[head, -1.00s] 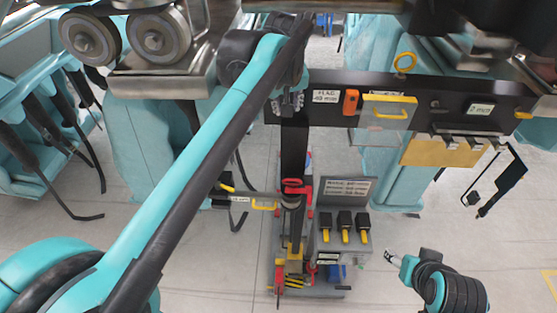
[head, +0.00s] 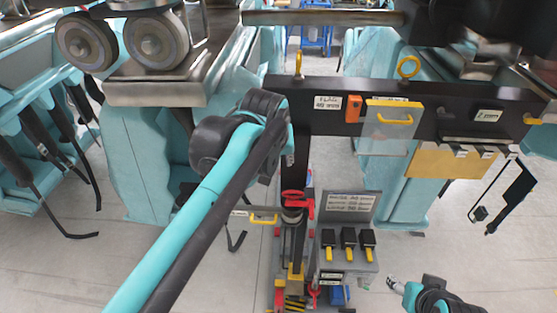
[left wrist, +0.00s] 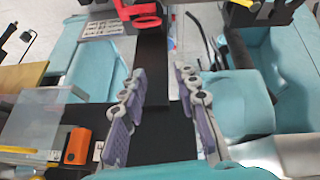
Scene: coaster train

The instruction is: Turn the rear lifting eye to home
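Two yellow lifting eyes stand on the top edge of the black beam (head: 448,100) in the head view. One eye (head: 298,63) shows nearly edge-on, close above my left arm's end. The other eye (head: 408,68) shows its ring face-on, further right. I cannot tell for certain which is the rear one. My left gripper (head: 289,158) is mostly hidden behind its own wrist, below the left eye. In the left wrist view its two fingers (left wrist: 160,70) are apart with nothing between them; no eye shows there. My right gripper (head: 392,283) is low at the right, its opening unclear.
An orange block (head: 353,108), a clear panel with a yellow handle (head: 388,128) and a gold plate (head: 450,163) are on the beam. A red clamp (head: 297,200) and a grey box with black-and-yellow switches (head: 347,240) stand below. Large wheels (head: 155,38) are at upper left.

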